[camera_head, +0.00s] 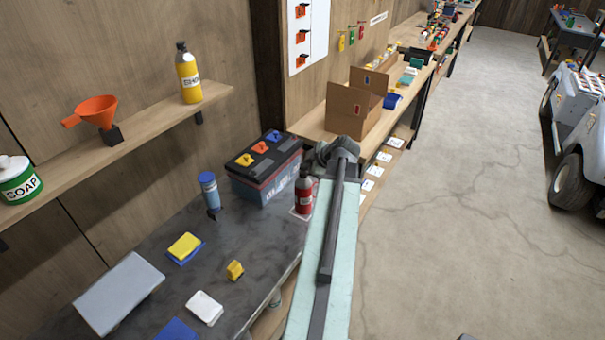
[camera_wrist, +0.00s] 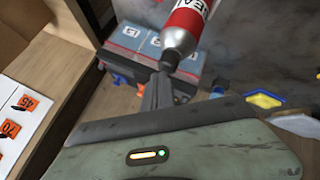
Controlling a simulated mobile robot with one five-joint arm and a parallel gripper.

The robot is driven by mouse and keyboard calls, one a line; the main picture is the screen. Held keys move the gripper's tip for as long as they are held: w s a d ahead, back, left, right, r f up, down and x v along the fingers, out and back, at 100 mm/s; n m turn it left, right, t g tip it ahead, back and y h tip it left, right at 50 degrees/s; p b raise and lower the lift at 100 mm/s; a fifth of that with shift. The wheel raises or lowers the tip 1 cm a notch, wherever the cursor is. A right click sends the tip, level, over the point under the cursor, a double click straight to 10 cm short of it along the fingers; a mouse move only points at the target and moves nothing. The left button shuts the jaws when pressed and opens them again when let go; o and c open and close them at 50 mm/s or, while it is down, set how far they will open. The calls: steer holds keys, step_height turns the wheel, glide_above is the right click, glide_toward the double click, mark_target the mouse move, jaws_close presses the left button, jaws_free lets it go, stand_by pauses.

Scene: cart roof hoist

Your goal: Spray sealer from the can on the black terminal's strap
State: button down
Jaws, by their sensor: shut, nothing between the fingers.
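The red sealer can (camera_head: 304,193) stands upright on a white label near the bench's right edge, beside the battery (camera_head: 262,180). In the wrist view the can (camera_wrist: 190,22) is close, with its lettering partly visible and its dark top towards my gripper. My gripper (camera_wrist: 160,85) is shut and empty, its tip near or in front of the can's top; I cannot tell whether they touch. In the head view my gripper (camera_head: 322,158) is just right of the battery, partly hidden by my wrist. The black terminal and its strap are not clearly distinguishable.
A cardboard box (camera_head: 354,108) stands on the shelf beyond my arm. The floor (camera_head: 480,180) to the right is clear.

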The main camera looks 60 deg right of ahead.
mark_target(305, 173)
stand_by(0.6)
steer(key=shift+r+p, duration=0.45)
steer(key=shift+p, duration=0.1)
steer(key=shift+r, duration=0.1)
step_height(305, 173, up, 6)
steer(key=p, duration=0.6)
stand_by(1.3)
stand_by(0.6)
